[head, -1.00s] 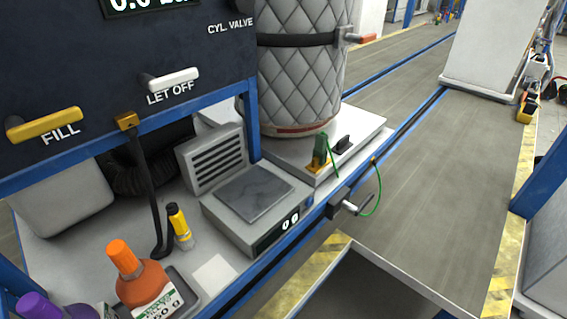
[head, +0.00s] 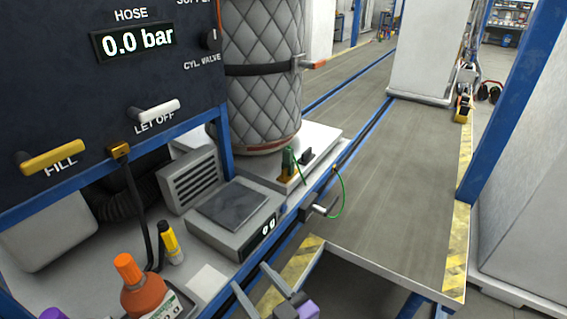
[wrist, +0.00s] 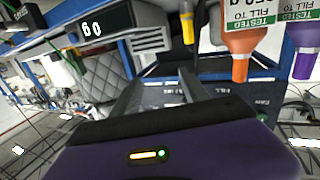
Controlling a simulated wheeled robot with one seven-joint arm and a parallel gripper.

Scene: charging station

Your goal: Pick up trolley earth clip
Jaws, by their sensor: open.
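A green clip (head: 288,160) with an orange-yellow lower part stands on the white base plate (head: 318,137) of the quilted cylinder's trolley, beside a small black block (head: 306,155). A thin green wire (head: 342,195) hangs in a loop from the blue rail towards a grey handle (head: 318,210); whether it joins the clip I cannot tell. My gripper (head: 255,281) is at the bottom of the head view, in front of and well apart from the clip. In the wrist view its fingers (wrist: 160,85) are spread with nothing between them.
A blue post (head: 510,105) stands at right.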

